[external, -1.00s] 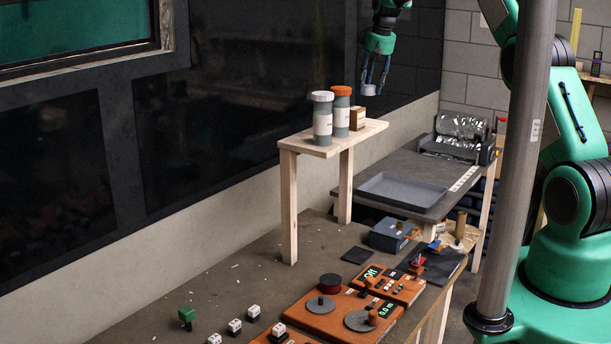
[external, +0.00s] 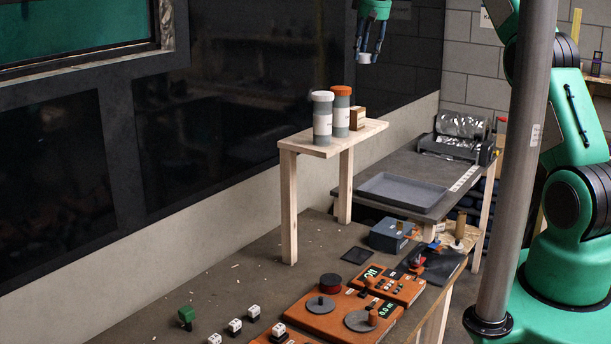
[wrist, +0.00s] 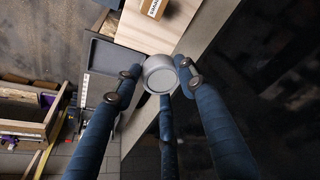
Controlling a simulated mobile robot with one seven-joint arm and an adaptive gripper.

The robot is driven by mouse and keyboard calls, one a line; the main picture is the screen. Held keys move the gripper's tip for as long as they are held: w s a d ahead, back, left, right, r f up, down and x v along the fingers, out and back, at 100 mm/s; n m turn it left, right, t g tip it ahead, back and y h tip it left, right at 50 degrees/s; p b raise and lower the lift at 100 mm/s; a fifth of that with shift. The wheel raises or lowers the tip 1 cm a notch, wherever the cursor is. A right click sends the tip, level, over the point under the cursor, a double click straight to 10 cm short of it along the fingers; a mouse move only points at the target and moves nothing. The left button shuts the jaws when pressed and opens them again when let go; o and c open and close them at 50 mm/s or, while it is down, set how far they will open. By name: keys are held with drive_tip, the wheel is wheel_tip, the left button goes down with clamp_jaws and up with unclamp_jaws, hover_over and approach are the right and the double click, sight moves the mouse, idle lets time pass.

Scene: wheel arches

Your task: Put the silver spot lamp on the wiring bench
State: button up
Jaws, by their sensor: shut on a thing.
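My gripper (external: 368,52) is high up in front of the dark wall panels, above and beyond the small raised wooden shelf. Its fingers are shut on the silver spot lamp (external: 365,58), which hangs at the fingertips in the air. In the wrist view the lamp (wrist: 160,76) is a round grey body with a pale face, pinched between the fingers. A dark-topped bench (external: 230,285) fills the foreground, with orange panels on it. A second dark-topped bench (external: 400,165) stands behind it. Nothing visible labels either as the wiring bench.
The raised wooden shelf (external: 310,149) carries two capped bottles (external: 323,120) and a small box (external: 357,118). The rear bench holds a shallow grey tray (external: 400,194) and a roll machine (external: 459,140). The front bench has bare room left of the orange panels (external: 335,312).

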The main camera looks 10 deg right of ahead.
sight(254, 274)
drive_tip(key=s+a+n+b, duration=0.4)
drive_tip(key=s+a+b, duration=0.8)
drive_tip(key=s+a, duration=1.95)
drive_tip(key=shift+g+y, duration=0.3)
drive_tip(key=shift+y, duration=0.1)
drive_tip(key=f, duration=1.9)
drive_tip(key=s+d+f, duration=0.1)
drive_tip(key=f, duration=3.9)
drive_tip(key=shift+s+d, duration=0.25)
drive_tip(key=shift+s, duration=0.15)
drive_tip(key=w+a, duration=0.3)
drive_tip(key=w, duration=0.1)
drive_tip(key=w+a+f, duration=0.1)
drive_tip(key=w+a, duration=0.2)
drive_tip(key=w, duration=0.1)
drive_tip(key=w+a, duration=0.3)
drive_tip(key=w, duration=0.2)
drive_tip(key=shift+a+f, duration=0.2)
drive_tip(key=shift+a, duration=0.1)
drive_tip(key=shift+s+f, duration=0.1)
drive_tip(key=shift+f, duration=0.05)
drive_tip(key=shift+f+p, duration=0.3)
drive_tip(key=shift+f, duration=1.35)
